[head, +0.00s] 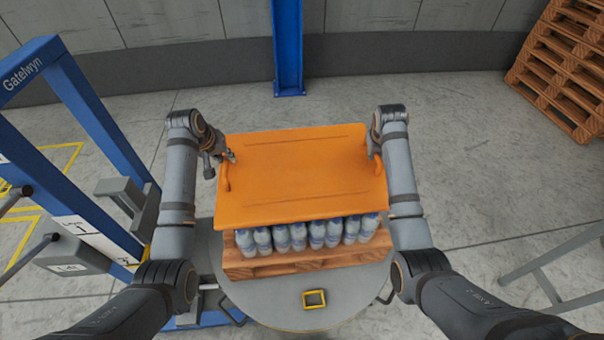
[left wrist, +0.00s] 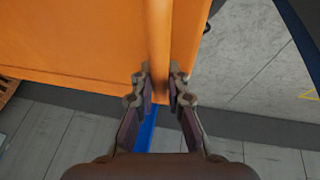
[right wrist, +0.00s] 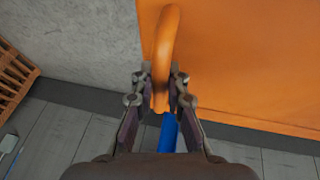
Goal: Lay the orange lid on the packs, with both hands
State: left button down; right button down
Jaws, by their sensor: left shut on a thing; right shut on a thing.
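The orange lid (head: 302,178) is a wide flat panel with a handle at each side. It is over the packs of bottles (head: 310,232), hiding all but the front row. Whether it touches the bottle tops cannot be told. My left gripper (head: 228,158) is shut on the lid's left handle, and the left wrist view shows its fingers (left wrist: 160,88) on either side of the orange bar. My right gripper (head: 374,152) is shut on the right handle (right wrist: 166,50), partly hidden by my arm in the head view.
The bottles stand on a wooden pallet (head: 300,262) on a round grey table (head: 270,312). A small yellow frame (head: 315,299) lies at its front. A blue frame (head: 95,120) stands at left, a blue post (head: 288,50) behind, stacked pallets (head: 565,70) at far right.

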pick_arm(q)
jog(key=shift+w+f, duration=0.1)
jog(key=shift+f, duration=0.55)
pick_arm(e)
jog(key=shift+w+f, duration=0.1)
jog(key=shift+f, duration=0.55)
pick_arm(q)
jog(key=c, duration=1.4)
grip_release()
jog(key=shift+r, duration=0.1)
pick_arm(e)
jog(key=c, duration=1.4)
grip_release()
jog(key=shift+r, duration=0.1)
pick_arm(q)
jog(key=shift+o, duration=0.2)
pick_arm(e)
jog(key=shift+o, duration=0.2)
pick_arm(q)
jog(key=v, duration=1.2)
pick_arm(e)
jog(key=v, duration=1.2)
